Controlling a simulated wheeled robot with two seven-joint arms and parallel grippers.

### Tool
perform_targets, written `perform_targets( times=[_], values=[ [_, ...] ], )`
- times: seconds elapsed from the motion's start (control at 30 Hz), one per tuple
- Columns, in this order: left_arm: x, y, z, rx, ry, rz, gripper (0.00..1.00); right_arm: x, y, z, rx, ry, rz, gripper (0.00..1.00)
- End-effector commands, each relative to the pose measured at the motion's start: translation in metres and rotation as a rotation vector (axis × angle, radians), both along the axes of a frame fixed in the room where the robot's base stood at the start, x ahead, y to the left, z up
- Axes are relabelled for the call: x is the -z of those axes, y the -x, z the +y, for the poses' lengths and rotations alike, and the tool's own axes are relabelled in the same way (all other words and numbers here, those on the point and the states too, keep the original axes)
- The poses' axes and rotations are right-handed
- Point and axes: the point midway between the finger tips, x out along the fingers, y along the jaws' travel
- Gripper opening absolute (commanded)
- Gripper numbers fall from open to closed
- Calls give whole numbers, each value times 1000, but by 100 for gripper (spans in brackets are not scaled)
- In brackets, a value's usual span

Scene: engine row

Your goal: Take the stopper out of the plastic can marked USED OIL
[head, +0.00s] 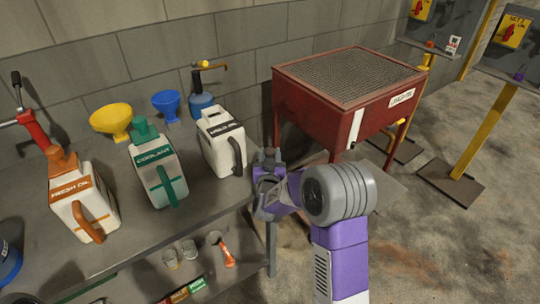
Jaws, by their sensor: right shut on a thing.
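The white plastic can with a black label band and dark handle (222,142) stands upright at the right end of the workbench. Its lettering is small, but it fits USED OIL. No stopper shows on its pale top, while the other two cans have coloured ones. My right gripper (268,160) is to the right of this can, apart from it and just off the bench's edge. It is shut on a small dark grey thing that looks like the stopper, mostly hidden by the fingers. My left gripper is not in view.
The coolant can (158,172) and fresh oil can (82,198) stand left along the bench (130,240). Yellow (111,120) and blue (166,104) funnels are behind. A red grated basin (318,112) stands behind my right gripper.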

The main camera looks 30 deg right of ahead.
Motion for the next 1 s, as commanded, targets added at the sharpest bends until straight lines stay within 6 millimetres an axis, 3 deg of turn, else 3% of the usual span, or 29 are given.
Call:
perform_targets(
  times=[0.07, 0.1, 0.3, 0.67, 1.0],
  values=[
    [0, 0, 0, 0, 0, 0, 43, 0, 0, 0, 0, 1, -1, 6],
    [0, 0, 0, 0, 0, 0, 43, 0, 0, 0, 0, 1, -1, 44],
    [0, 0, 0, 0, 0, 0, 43, 0, 0, 0, 0, 1, -1, 70],
    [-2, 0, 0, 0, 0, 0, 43, 0, 6, 4, -1, -1, 1, 70],
    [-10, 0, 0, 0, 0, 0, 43, -1, 50, 32, -3, -2, 1, 70]
  ],
)
